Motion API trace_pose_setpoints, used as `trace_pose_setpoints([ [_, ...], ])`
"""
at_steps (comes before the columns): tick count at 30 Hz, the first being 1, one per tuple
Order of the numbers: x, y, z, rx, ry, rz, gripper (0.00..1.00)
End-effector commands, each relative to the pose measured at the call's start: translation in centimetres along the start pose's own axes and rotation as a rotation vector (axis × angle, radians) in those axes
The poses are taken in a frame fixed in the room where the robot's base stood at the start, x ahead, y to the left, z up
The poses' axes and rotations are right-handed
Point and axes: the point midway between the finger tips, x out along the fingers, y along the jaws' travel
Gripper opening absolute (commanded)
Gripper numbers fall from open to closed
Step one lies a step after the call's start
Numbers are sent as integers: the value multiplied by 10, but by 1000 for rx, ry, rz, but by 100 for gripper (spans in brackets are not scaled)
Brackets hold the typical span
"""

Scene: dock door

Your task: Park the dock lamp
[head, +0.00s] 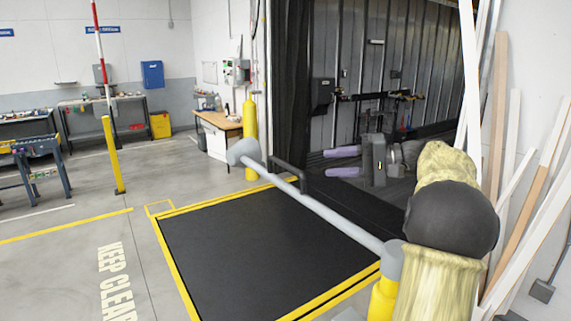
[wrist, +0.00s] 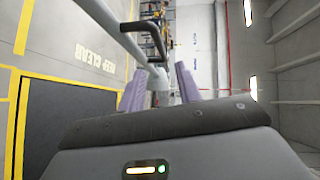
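The dock lamp is a long grey arm (head: 320,209) with a round grey head (head: 243,152). It reaches from a yellow post (head: 382,298) across the black floor plate. A black handle (head: 288,176) stands up from the lamp arm; it also shows in the wrist view (wrist: 142,27), with the lamp arm (wrist: 108,25) beside it. My gripper (head: 329,162) has two lilac fingers. In the head view it is right of the handle and apart from it. The wrist view shows the fingers (wrist: 156,72) parted, with the pale lamp head visible beyond the gap. Nothing is gripped.
The black floor plate (head: 255,245) has a yellow border. A yellow bollard (head: 250,135) and a wooden-topped bench (head: 217,122) stand behind it. Planks (head: 497,110) lean at the right wall. The grey floor at left is mostly clear, with KEEP CLEAR (head: 116,282) painted on it.

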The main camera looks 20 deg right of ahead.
Motion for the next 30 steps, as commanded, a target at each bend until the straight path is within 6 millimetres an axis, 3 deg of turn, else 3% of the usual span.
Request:
trace_pose_setpoints([
  [18,107,-2,0,2,-3,0,34],
  [24,121,0,0,0,0,1,34],
  [30,122,1,0,0,0,1,34],
])
